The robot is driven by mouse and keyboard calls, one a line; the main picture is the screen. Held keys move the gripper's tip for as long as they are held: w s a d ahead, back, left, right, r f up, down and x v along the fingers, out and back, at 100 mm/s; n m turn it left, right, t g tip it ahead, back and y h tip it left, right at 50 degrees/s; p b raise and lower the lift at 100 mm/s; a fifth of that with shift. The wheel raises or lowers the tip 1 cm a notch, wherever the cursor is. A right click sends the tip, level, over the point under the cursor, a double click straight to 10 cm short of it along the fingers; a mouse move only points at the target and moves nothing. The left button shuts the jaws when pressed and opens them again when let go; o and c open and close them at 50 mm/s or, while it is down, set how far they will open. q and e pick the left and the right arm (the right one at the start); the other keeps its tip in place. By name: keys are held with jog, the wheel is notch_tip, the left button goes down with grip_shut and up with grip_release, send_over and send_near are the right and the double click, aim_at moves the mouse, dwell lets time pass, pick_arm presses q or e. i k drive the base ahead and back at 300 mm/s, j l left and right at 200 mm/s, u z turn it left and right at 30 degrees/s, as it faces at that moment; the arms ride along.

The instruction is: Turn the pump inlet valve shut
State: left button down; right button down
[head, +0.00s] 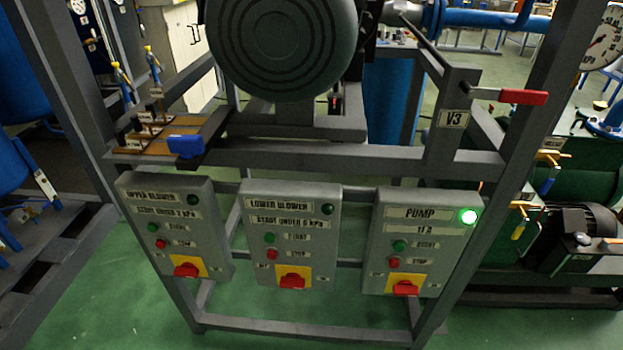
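A lever with a red grip (523,97) sticks out to the right from a grey post at the upper right of the frame. A plate marked V3 (453,118) is on that post below it. No readable label names the pump inlet valve, so I cannot tell for certain whether this is its handle. The panel marked PUMP (421,240) hangs below, with its green lamp (468,216) lit. Neither of my grippers is in view.
Two blower panels (175,225) (290,232) hang left of the pump panel. A blue grip (186,146) sits on the frame's crossbar, near small labelled valves (146,118). A large round grey housing (282,45) fills the top. A gauge (602,40) is at upper right.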

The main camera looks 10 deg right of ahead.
aim_at(508, 95)
jog(key=z, duration=1.45)
